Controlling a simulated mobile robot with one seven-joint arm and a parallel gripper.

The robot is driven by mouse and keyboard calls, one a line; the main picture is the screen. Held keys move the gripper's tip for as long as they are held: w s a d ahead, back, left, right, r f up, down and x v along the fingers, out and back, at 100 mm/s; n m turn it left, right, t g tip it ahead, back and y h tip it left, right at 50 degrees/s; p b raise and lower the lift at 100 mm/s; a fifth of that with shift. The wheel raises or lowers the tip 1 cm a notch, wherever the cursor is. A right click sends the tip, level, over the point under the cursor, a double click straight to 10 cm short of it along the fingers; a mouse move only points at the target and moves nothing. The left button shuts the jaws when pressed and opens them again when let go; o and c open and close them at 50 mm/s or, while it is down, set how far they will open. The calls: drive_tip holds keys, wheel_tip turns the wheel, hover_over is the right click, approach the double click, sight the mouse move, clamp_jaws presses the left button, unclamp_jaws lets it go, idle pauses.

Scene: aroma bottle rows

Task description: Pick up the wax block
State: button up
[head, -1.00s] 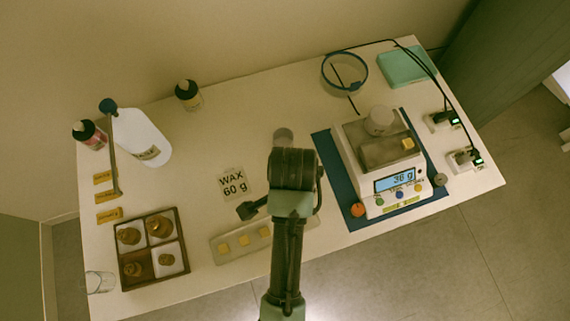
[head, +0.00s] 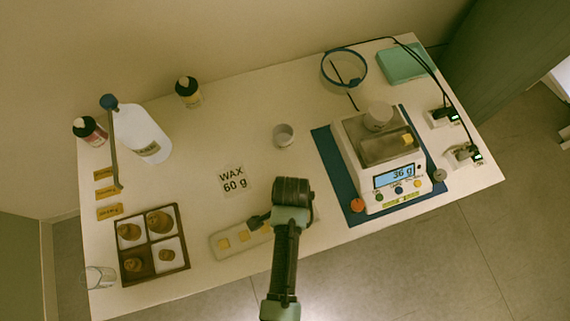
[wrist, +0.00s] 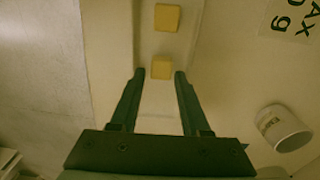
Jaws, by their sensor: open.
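Small yellow wax blocks lie in a row on a pale tray (head: 238,252) near the table's front edge. Two show clearly in the head view, a left one (head: 223,244) and a middle one (head: 244,236); my arm partly covers the tray's right end. In the wrist view, my gripper (wrist: 160,72) is open above the tray, with its fingers either side of the nearest wax block (wrist: 161,69). Another block (wrist: 166,18) lies farther up the tray. I cannot tell the fingertips' height over it. One more yellow block (head: 407,139) sits on the scale.
The scale (head: 390,184) reads 36 g on a blue mat at right. A small cup (head: 284,135) stands mid-table; it also shows in the wrist view (wrist: 284,128). A "WAX 60 g" card (head: 233,180) lies behind the tray. A divided box (head: 152,245) is at left.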

clamp_jaws()
idle(0.4)
